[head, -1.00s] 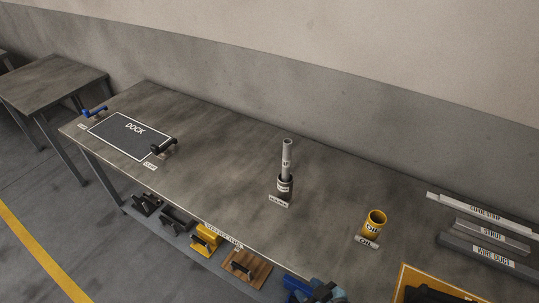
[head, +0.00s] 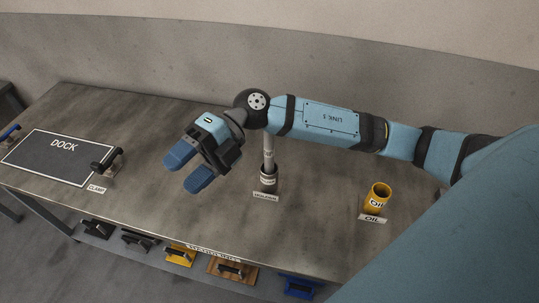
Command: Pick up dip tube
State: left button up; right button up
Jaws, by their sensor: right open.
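The dip tube (head: 268,147) is a slim light-grey tube standing upright in a dark holder (head: 268,182) on the workbench. Its top is hidden behind my right wrist. My right gripper (head: 190,176) has two blue fingers, is open and empty, and hangs to the left of the tube, apart from it. My right arm reaches in from the right, crossing above the bench. My left gripper is not in view.
A yellow oil cup (head: 379,195) stands on the workbench (head: 315,220) to the right of the tube. A dark dock mat (head: 50,160) with a black clamp (head: 107,160) is at the left. Several coloured items, including a yellow one (head: 181,254), sit on a shelf below the front edge.

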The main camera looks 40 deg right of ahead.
jog(key=w+d+f+n+t+h+b, duration=0.1)
jog(key=w+d+f+h, duration=0.15)
jog(key=d+h, duration=0.4)
notch_tip(320, 180, up, 3)
jog(key=m+t+h+b, duration=0.2)
jog(key=m+t+h, duration=0.15)
jog(key=h, duration=0.55)
send_over(269, 135)
jog(key=d, duration=0.1)
jog(key=shift+n+t, duration=0.35)
jog(key=shift+n, duration=0.1)
jog(key=f, duration=0.8)
jog(key=shift+w+f, duration=0.1)
jog(key=shift+w, duration=0.25)
jog(key=f, duration=0.1)
jog(key=f+p, duration=0.1)
jog(key=f, duration=0.3)
jog(key=shift+w, duration=0.3)
jog(key=shift+a, duration=0.1)
grip_shut()
